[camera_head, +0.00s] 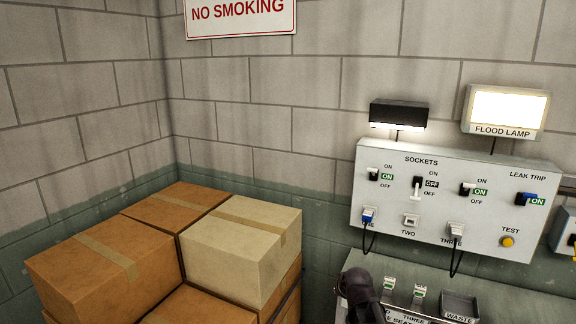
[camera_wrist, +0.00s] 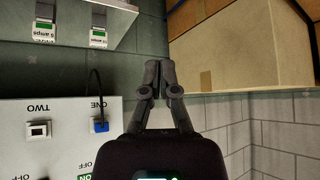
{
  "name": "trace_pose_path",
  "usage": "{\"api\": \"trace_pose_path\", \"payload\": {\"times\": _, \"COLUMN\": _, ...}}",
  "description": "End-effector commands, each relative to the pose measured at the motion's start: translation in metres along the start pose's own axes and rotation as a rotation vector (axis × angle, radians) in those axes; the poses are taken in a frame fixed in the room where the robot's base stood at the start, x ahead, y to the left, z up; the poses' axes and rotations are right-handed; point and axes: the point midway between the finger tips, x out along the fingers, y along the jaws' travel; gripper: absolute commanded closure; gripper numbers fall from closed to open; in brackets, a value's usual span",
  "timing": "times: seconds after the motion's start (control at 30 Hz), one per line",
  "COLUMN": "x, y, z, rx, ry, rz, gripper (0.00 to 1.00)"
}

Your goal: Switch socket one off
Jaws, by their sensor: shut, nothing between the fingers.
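The white sockets panel (camera_head: 390,238) is on the wall at the right of the head view. Socket one's switch (camera_head: 373,173) is at its left end, with a green ON label beside it. A blue plug (camera_head: 367,215) with a black cord sits in socket one below; it also shows in the wrist view (camera_wrist: 100,125). My gripper (camera_wrist: 160,65) is shut and empty, right of the blue plug in the inverted wrist view. In the head view a dark part of my arm shows below the panel. Socket one's switch is not clearly visible in the wrist view.
Socket two's switch (camera_head: 416,187) reads OFF; socket three's switch (camera_head: 466,187) reads ON. A blue leak trip switch (camera_head: 526,199) and yellow test button (camera_head: 507,241) are at the right. Cardboard boxes (camera_head: 240,250) stand left. Small breakers (camera_head: 388,286) and a waste tray (camera_head: 460,306) lie below.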

Motion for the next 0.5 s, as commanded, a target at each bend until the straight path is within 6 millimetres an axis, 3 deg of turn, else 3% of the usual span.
{"api": "trace_pose_path", "payload": {"times": 0.03, "x": -0.005, "y": -0.002, "z": 0.018, "rx": 0.008, "ry": -0.058, "rz": -0.002, "gripper": 1.00}}
{"api": "trace_pose_path", "payload": {"times": 0.3, "x": -0.035, "y": -0.007, "z": 0.102, "rx": 0.058, "ry": -0.394, "rz": 0.012, "gripper": 1.00}}
{"api": "trace_pose_path", "payload": {"times": 0.5, "x": -0.061, "y": -0.008, "z": 0.146, "rx": 0.094, "ry": -0.587, "rz": 0.038, "gripper": 1.00}}
